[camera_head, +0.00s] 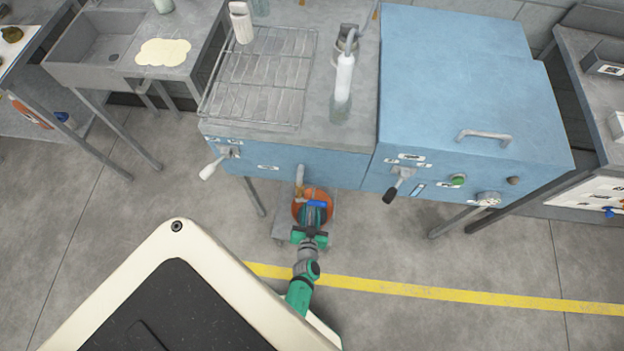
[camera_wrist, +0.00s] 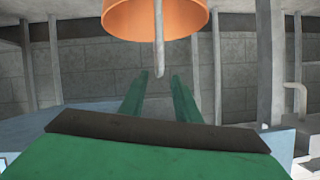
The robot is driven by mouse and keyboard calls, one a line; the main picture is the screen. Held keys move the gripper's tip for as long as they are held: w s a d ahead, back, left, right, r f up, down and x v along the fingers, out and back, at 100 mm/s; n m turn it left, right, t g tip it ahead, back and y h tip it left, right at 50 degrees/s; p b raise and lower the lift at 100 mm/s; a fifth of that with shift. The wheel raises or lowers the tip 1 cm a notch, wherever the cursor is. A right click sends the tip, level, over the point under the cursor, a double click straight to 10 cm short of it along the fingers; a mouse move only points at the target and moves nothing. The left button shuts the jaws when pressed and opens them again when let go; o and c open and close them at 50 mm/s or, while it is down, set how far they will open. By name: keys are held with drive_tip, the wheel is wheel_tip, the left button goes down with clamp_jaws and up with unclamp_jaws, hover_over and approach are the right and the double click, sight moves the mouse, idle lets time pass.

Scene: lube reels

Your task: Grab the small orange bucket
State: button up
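The small orange bucket (camera_head: 298,211) is below the front edge of the blue cabinet in the head view, partly hidden by my arm. In the wrist view it (camera_wrist: 130,22) is at the top middle, cut off by the frame edge. My gripper (camera_wrist: 160,75) shows two green fingers, parallel and apart, pointing toward the bucket. A thin grey bar (camera_wrist: 158,40) crosses in front of the bucket and ends visually between the fingertips; I cannot tell whether it is the handle. No contact with the bucket is visible.
The blue machine (camera_head: 455,95) and its grey worktop, with a wire rack (camera_head: 262,75) and a bottle (camera_head: 343,80), stand above the bucket. A grey pipe (camera_head: 300,174) comes down near it. Levers (camera_head: 212,168) stick out in front. The floor around the yellow line (camera_head: 440,291) is clear.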

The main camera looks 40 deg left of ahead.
sight(313, 193)
drive_tip(key=shift+x, duration=2.6)
drive_tip(key=shift+d, duration=0.1)
clamp_jaws()
drive_tip(key=shift+w, duration=0.1)
